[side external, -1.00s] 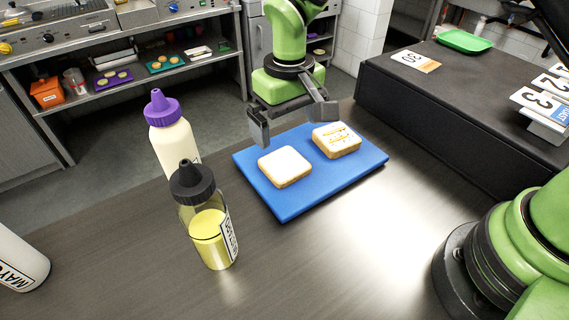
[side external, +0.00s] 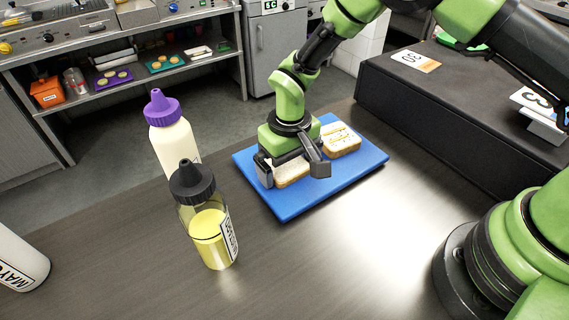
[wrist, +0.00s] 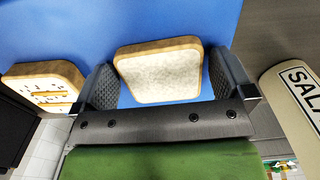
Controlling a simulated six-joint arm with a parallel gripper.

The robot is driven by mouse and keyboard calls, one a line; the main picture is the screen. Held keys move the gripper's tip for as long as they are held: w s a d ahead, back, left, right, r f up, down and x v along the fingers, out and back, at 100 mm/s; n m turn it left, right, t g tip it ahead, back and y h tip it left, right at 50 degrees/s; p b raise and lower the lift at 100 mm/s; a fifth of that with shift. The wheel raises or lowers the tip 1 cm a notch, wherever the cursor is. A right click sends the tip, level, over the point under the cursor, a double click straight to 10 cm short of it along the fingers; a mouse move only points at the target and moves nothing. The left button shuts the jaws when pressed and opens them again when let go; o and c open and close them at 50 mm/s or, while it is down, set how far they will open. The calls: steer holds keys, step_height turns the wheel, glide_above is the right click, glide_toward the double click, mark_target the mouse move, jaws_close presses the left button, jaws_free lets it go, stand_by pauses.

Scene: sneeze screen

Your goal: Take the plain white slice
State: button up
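The plain white slice (side external: 291,176) lies flat on the blue board (side external: 350,174), bare on top; it also shows in the wrist view (wrist: 160,74). My gripper (side external: 292,172) is down over it, open, one finger on either side. In the wrist view my gripper (wrist: 164,82) has a strip of blue between the right finger and the slice; the left finger is very close to its edge. The other slice (side external: 341,140), with yellow-brown lines on top, lies on the board to the right; in the wrist view it is at the left (wrist: 45,88).
A purple-capped bottle (side external: 174,138) and a black-capped bottle of yellow sauce (side external: 209,225) stand left of the board. A mayo bottle (side external: 18,260) is at the left edge. A raised dark counter (side external: 440,110) stands to the right. The table front is clear.

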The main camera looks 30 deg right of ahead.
steer(key=c, duration=0.6)
steer(key=shift+c, duration=0.2)
